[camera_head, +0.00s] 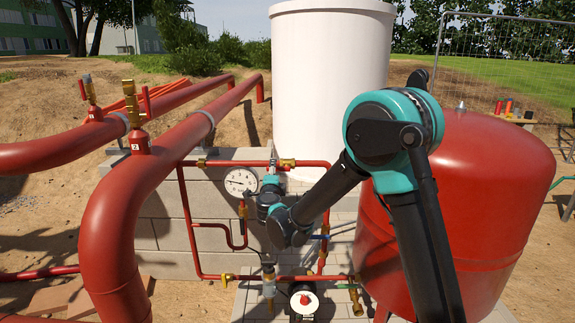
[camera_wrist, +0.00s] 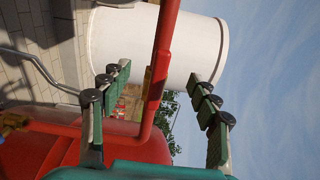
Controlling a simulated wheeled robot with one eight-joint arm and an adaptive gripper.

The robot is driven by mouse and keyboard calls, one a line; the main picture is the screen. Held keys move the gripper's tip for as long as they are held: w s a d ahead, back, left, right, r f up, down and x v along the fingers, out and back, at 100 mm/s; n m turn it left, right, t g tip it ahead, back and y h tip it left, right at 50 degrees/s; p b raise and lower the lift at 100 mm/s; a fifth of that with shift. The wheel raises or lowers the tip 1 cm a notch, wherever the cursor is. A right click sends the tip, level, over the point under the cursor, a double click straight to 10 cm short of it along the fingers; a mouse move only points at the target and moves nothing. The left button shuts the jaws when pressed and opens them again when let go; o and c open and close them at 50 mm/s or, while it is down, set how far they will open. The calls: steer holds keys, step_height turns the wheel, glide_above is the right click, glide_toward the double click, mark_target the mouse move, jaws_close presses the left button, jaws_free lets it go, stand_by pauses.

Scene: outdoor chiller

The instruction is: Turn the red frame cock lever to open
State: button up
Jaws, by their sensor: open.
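The red pipe frame (camera_head: 187,225) stands before a grey block wall, with several brass fittings on it. A brass fitting (camera_head: 287,163) sits on its top run, close to my gripper. A small blue lever (camera_head: 318,237) shows on the right upright, partly behind my arm. I cannot tell which fitting carries the cock lever. My gripper (camera_wrist: 157,76) is open and empty. In the wrist view a red pipe (camera_wrist: 163,60) crosses between its two fingers, with a bit of brass beside it. I cannot tell whether the fingers touch it. In the head view my wrist hides part of the frame.
A white-faced gauge (camera_head: 240,181) is left of my wrist. A red tank (camera_head: 480,190) stands at right and a white tank (camera_head: 325,75) behind. Thick red pipes (camera_head: 110,225) fill the left. A pump (camera_head: 303,301) and lower valves sit below.

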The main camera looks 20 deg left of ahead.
steer(key=shift+v, duration=2.75)
steer(key=v, duration=1.2)
steer(key=w+d+r+n+y, duration=0.3)
steer(key=d+r+n+y, duration=0.1)
steer(key=d+r+n, duration=0.15)
steer(key=s+d+f+n+g+h, duration=0.1)
steer(key=s+d+f+n+g, duration=0.15)
steer(key=d+f+n, duration=0.4)
steer(key=s+d+f+n+g+h, duration=0.1)
steer(key=d+f+g, duration=0.25)
steer(key=d, duration=0.55)
steer(key=s+d+f+n+g+h, duration=0.1)
steer(key=s+d+f+n+g, duration=0.15)
steer(key=d+f, duration=0.4)
steer(key=s+d+f+g+h, duration=0.2)
steer(key=s+d+f, duration=0.2)
steer(key=d, duration=0.4)
steer(key=s+d+f+g+h, duration=0.2)
steer(key=s+d+f+h, duration=0.1)
steer(key=s+d, duration=0.4)
steer(key=shift+s+d+f+g+h, duration=0.35)
steer(key=shift+d+f, duration=0.25)
steer(key=shift+d, duration=0.15)
steer(key=shift+w, duration=0.1)
steer(key=shift+c, duration=0.2)
